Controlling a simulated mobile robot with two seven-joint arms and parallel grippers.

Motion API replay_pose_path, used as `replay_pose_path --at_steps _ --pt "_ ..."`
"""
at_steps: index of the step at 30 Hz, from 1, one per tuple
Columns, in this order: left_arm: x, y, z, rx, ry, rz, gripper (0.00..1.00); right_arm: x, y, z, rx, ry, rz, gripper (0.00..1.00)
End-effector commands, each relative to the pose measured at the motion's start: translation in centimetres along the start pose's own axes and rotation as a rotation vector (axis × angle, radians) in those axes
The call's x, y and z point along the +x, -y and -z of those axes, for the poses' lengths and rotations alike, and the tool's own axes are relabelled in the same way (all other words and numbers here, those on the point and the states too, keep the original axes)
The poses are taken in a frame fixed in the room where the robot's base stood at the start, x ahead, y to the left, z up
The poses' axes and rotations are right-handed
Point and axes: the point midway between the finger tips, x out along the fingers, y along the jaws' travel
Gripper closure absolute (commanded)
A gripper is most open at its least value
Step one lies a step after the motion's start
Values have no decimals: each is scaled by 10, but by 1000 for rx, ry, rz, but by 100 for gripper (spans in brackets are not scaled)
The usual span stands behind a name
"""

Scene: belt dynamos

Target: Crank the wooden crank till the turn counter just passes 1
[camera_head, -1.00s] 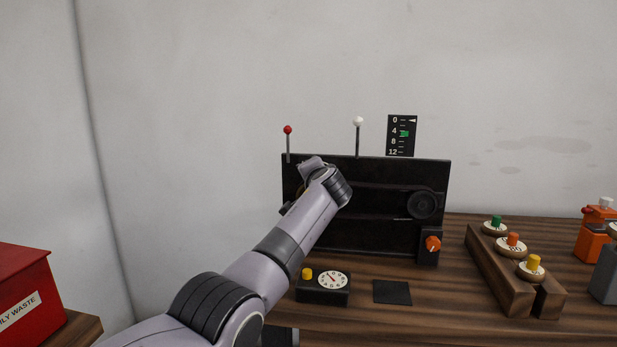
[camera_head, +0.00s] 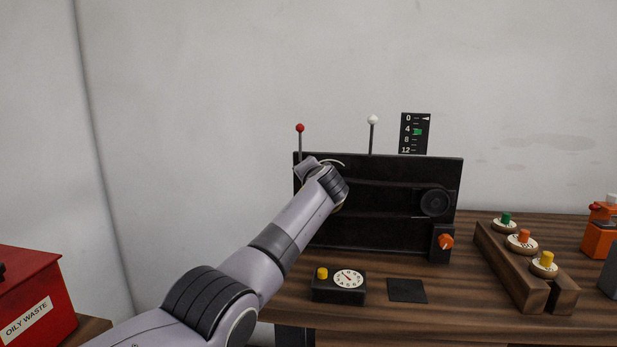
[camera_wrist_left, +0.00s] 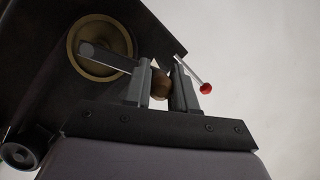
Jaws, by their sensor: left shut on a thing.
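The wooden crank's brown handle (camera_wrist_left: 160,84) is between the fingers of my left gripper (camera_wrist_left: 159,90) in the left wrist view. The gripper is shut on it. A grey crank arm (camera_wrist_left: 110,60) runs from the handle to a brass-coloured disc (camera_wrist_left: 84,27) on the black panel (camera_head: 388,232). In the head view my left wrist hides the handle and most of the disc. A black scale (camera_head: 408,146) marked 0, 4, 8, 12 stands above the panel. Its white pointer (camera_head: 426,118) is at 0, and a green marker (camera_head: 418,132) sits just below 4. My right gripper is not in view.
A red-tipped rod (camera_head: 300,128) and a white-tipped rod (camera_head: 372,119) rise behind the panel. An orange knob (camera_head: 446,241) is at its lower right. A dial box (camera_head: 340,295) and dark pad (camera_head: 407,290) lie in front. A wooden block (camera_head: 511,275) holds coloured pegs.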

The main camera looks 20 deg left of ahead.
Motion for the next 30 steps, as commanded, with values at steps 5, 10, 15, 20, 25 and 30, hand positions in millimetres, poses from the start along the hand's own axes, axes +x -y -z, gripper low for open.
replay_pose_path --at_steps 5,10,15,20,25,30 --pt "2 2 -4 4 10 5 100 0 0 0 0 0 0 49" --pt "2 2 -4 4 10 4 52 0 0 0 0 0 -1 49" --pt "1 0 -3 3 7 2 49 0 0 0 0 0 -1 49" --pt "0 0 -2 2 4 1 49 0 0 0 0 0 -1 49" --pt "-4 -1 -1 2 3 2 49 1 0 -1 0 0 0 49" --pt "-14 -2 -1 0 1 2 49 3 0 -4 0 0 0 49"
